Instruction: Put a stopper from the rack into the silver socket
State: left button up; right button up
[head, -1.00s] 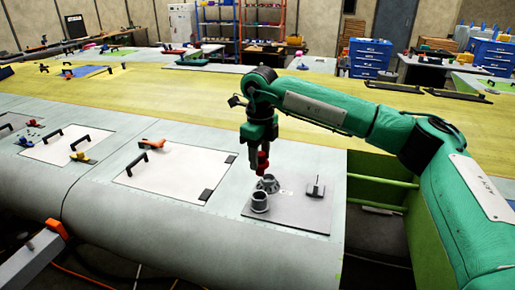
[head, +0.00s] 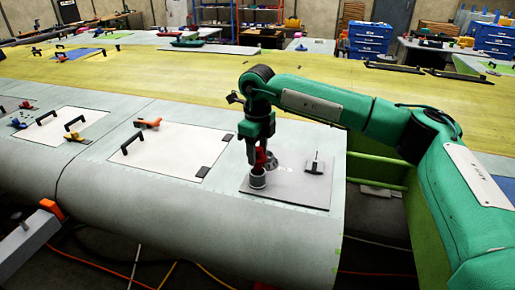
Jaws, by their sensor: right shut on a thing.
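My right gripper (head: 257,157) points down and is shut on a red stopper (head: 260,157). The stopper is just above or at the mouth of the front grey-silver socket (head: 258,180); I cannot tell whether it touches or enters it. A second grey socket (head: 272,163) stands just behind and is partly hidden by the gripper and stopper. Both sockets stand on a grey plate (head: 295,192) at the wing's right end. I cannot make out a rack of stoppers for certain.
A small grey block with an upright post (head: 314,164) stands on the plate, right of the sockets. A white panel (head: 165,152) with a black handle (head: 131,143) and an orange clamp (head: 148,124) lies to the left. A green-sided gap opens right of the wing edge.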

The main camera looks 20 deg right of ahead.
aim_at(257, 161)
dwell(0.4)
jog(key=shift+a+f+b, duration=0.1)
jog(key=shift+f+b, duration=0.05)
jog(key=shift+b, duration=0.15)
jog(key=shift+f, duration=0.2)
jog(key=shift+f+b, duration=0.4)
jog(key=shift+b, duration=0.1)
jog(key=shift+f+b, duration=0.85)
jog(key=shift+f, duration=0.3)
dwell(0.4)
jog(key=o, duration=1.1)
jog(key=shift+c, duration=0.2)
